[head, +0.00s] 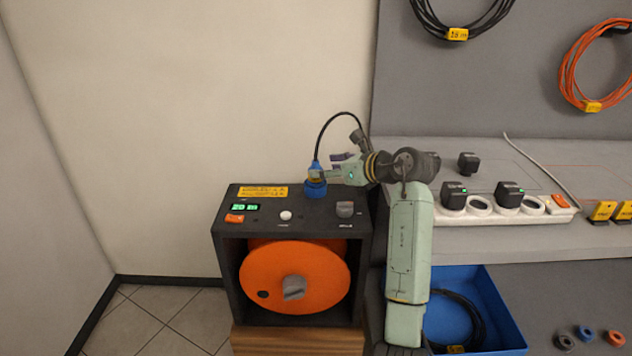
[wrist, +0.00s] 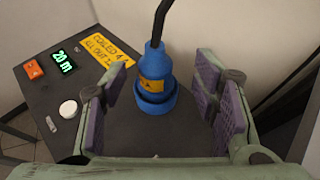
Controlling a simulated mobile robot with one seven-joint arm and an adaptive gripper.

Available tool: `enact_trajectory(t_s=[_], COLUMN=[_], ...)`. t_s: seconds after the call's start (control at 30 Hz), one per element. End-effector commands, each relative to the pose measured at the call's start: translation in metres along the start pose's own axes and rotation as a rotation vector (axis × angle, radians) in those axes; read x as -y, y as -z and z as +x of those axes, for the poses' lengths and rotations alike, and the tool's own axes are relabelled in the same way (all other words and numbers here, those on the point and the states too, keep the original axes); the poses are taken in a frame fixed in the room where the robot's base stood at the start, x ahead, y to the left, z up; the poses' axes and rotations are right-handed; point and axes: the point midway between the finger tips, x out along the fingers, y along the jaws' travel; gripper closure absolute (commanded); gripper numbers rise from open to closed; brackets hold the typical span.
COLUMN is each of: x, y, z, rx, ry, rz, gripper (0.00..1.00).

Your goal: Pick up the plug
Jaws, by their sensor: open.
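The blue plug (wrist: 154,68) with a yellow label and a black cable stands upright in a blue socket (wrist: 156,104) on top of the black reel box (wrist: 100,130). In the head view the plug (head: 316,168) is partly covered by my gripper's end. My gripper (wrist: 164,92) is open, with one purple-padded finger on each side of the plug and visible gaps between the pads and the plug. In the head view my gripper (head: 332,172) reaches in from the right, just above the box top.
The box top carries a green display (head: 245,207), an orange switch (head: 234,218), a white button (head: 286,215) and a dark knob (head: 345,209). An orange reel (head: 290,275) sits inside. On the right are a power strip (head: 480,207) with black adapters and a blue bin (head: 500,310).

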Motion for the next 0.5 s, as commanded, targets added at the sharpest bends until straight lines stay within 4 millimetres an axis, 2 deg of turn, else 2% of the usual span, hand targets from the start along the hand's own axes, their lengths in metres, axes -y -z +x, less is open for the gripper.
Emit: enact_trajectory(t_s=[0.1,0.23,0.5], x=[-0.006,-0.006,-0.005], y=[0.002,0.002,0.001], z=[0.022,0.038,0.044], rx=[0.001,0.0,0.001], ry=[-0.005,-0.004,-0.001], rz=[0.0,0.0,0.0], gripper=[0.45,0.45,0.45])
